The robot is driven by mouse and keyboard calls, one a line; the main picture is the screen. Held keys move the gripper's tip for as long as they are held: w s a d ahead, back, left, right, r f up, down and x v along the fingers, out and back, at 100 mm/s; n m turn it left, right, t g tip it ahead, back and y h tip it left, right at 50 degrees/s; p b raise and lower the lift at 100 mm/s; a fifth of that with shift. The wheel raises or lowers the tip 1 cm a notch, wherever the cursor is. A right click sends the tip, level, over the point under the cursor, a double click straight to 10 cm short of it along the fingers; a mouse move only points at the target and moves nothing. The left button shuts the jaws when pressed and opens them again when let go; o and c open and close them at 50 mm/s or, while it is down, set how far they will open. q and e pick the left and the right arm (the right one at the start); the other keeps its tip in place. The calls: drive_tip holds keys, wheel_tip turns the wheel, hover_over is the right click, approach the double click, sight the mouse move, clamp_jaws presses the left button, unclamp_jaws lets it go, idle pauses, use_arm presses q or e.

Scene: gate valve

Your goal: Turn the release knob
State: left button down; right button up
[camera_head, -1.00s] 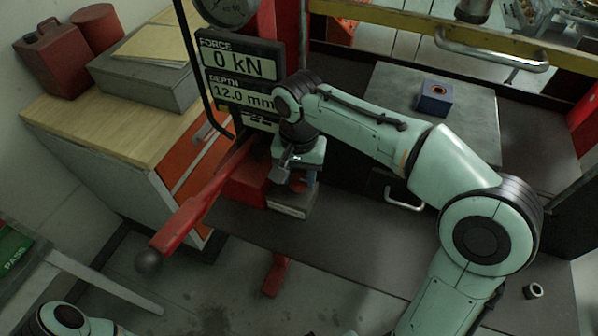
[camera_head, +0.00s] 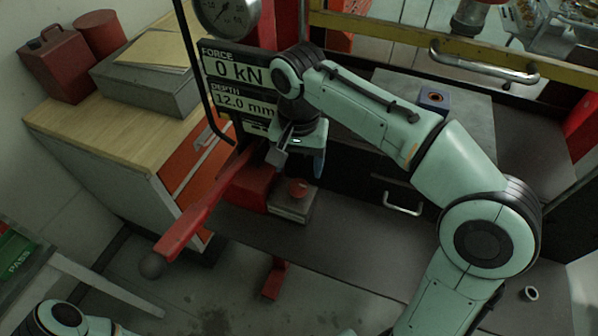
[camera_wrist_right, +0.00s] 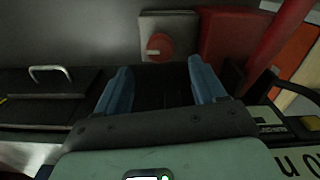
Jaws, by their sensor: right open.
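The release knob (camera_head: 298,188) is a small round red knob on a grey block (camera_head: 292,208), low beside the red press housing. In the right wrist view the knob (camera_wrist_right: 160,45) shows a pale mark on its lower left, and its grey plate surrounds it. My right gripper (camera_head: 308,172) is just above and behind the knob in the head view, apart from it. Its two blue fingers (camera_wrist_right: 160,72) are spread and empty, with the knob beyond the gap between their tips. My left gripper is out of view.
A long red lever (camera_head: 205,212) with a dark ball end slants down-left from the press. A display (camera_head: 238,85) reads 0 kN and 12.0 mm. A wooden-topped cabinet (camera_head: 110,135) stands left. A blue block (camera_head: 434,98) sits on a grey plate at right.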

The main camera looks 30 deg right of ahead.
sight(298, 184)
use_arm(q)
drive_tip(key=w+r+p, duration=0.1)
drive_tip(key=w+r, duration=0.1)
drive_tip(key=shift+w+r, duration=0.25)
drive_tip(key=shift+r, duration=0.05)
use_arm(e)
wheel_tip(298, 184, up, 7)
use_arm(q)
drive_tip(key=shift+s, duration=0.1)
